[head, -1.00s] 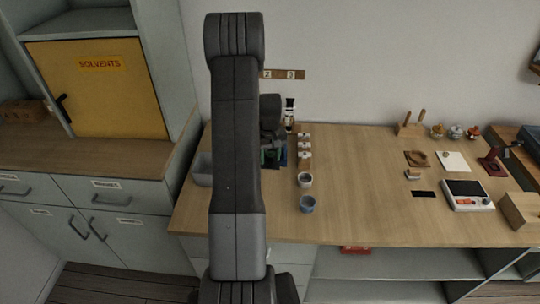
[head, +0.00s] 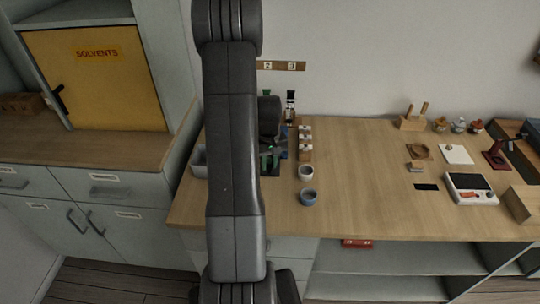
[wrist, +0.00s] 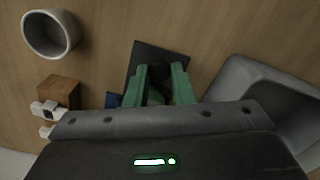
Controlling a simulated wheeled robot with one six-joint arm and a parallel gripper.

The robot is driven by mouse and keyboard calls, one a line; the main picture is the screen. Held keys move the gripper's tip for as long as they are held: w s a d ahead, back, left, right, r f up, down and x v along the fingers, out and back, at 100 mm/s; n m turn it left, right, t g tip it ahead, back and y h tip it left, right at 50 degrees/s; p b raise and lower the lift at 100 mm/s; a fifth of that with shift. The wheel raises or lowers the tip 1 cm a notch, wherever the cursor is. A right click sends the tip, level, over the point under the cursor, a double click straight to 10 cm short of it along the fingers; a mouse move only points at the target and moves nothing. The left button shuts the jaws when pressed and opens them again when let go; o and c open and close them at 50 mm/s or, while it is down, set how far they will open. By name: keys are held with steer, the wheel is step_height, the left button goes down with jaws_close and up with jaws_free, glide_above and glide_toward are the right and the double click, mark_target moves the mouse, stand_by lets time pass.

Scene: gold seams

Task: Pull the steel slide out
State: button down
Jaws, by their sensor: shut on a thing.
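My gripper (wrist: 160,85) has green fingers and points down at the bench. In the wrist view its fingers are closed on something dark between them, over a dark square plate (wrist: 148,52). The fingers hide most of what they hold, and I cannot make out the steel slide clearly. In the head view the gripper (head: 268,160) is low over the left part of the bench, partly hidden by my own arm.
A grey bin (wrist: 230,75) stands close right of the fingers in the wrist view. The bench middle is clear.

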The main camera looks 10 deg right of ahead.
steer(key=shift+s+a, duration=0.15)
steer(key=shift+s, duration=0.4)
steer(key=shift+s+a, duration=0.15)
steer(key=shift+s, duration=0.4)
steer(key=c, duration=1.2)
jaws_free()
steer(key=shift+c, duration=0.2)
step_height(320, 180, up, 14)
steer(key=b, duration=0.1)
steer(key=shift+f, duration=0.2)
